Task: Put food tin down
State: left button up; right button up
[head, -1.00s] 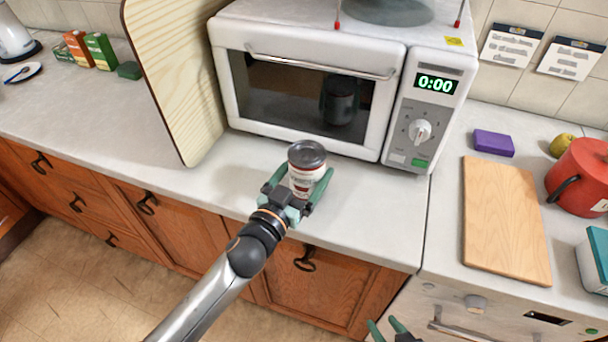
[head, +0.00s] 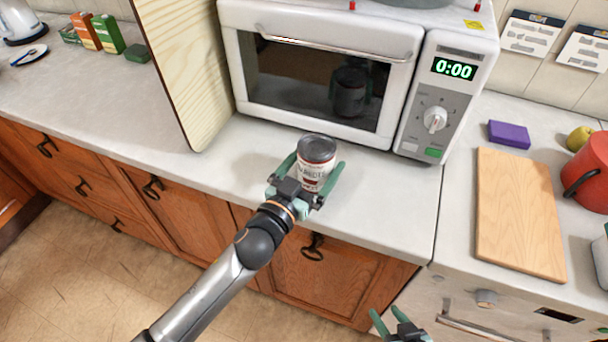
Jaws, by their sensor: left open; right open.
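The food tin (head: 314,165), with a dark grey lid and a white and red label, stands upright on the grey counter (head: 378,190) in front of the microwave. My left gripper (head: 308,178) is open, with one green finger on each side of the tin; I cannot tell whether either finger touches it. The tin's lower part is partly hidden by the gripper. My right gripper (head: 393,318) is open and empty at the bottom edge, in front of the oven.
The white microwave (head: 408,85) is shut behind the tin, its display reading 0:00. A wooden board (head: 178,70) leans at its left. A cutting board (head: 518,215), purple sponge (head: 509,134) and red pot (head: 590,175) are at the right.

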pick_arm(q)
jog(key=v, duration=1.2)
jog(key=s+a+f+n+g+y, duration=0.25)
jog(key=s+a+f, duration=0.35)
jog(key=f, duration=0.5)
jog(key=s+a+f+n+g+y, duration=0.1)
jog(key=s+a+f+g+y, duration=0.4)
jog(key=f, duration=0.7)
jog(key=m+t+h+p, duration=0.3)
jog(key=m+t+h, duration=0.1)
jog(key=t+h, duration=0.4)
send_near(326, 137)
jog(key=shift+n+g+y, duration=0.25)
jog(key=b+x, duration=0.1)
jog(key=x, duration=0.1)
jog(key=b+x, duration=0.1)
jog(key=x, duration=0.1)
jog(key=shift+w+a+f, duration=0.15)
jog(key=shift+a+f, duration=0.05)
jog(key=shift+f, duration=0.2)
jog(key=shift+r+b+x, duration=0.1)
jog(key=shift+b+x, duration=0.5)
jog(key=shift+x, duration=0.9)
jog(key=shift+r+b+x, duration=0.15)
jog(key=shift+b+x, duration=0.45)
jog(key=shift+x, duration=0.9)
jog(key=shift+d, duration=0.1)
